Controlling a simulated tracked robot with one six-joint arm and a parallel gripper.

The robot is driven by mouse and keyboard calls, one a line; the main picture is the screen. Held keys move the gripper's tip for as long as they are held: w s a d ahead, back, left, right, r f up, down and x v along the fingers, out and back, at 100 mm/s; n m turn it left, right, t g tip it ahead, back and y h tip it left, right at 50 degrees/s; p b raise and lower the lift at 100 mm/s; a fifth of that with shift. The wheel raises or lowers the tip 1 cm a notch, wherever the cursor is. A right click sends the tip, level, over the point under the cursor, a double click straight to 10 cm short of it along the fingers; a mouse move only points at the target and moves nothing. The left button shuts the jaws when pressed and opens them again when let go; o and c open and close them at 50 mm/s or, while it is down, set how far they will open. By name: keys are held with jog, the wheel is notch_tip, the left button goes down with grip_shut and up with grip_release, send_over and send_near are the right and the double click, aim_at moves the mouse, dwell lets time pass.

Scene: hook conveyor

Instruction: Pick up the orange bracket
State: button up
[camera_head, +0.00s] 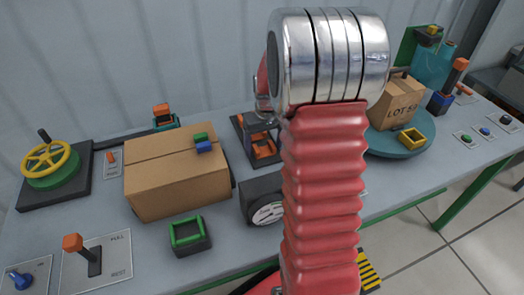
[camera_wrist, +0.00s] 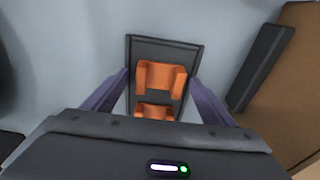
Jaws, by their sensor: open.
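An orange bracket (camera_wrist: 160,78) with raised sides lies in a dark, shallow tray (camera_wrist: 165,43). A second orange piece (camera_wrist: 155,111) lies just below it in the wrist view, partly hidden by my gripper body. My gripper (camera_wrist: 159,80) is open, with one dark purple finger on each side of the tray and nothing held. I cannot tell how high the fingertips are above it. In the head view, orange parts (camera_head: 264,149) show in the dark tray, partly behind my arm.
A cardboard box (camera_head: 172,178) stands left of the tray, with a small green-and-blue piece on top. A dark dial unit (camera_head: 264,198) stands in front. A turntable (camera_head: 398,145) carries a smaller box and a yellow frame. A green-rimmed bin (camera_head: 188,236) stands at the front.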

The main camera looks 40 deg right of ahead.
jog(key=shift+c, duration=0.3)
jog(key=c, duration=1.1)
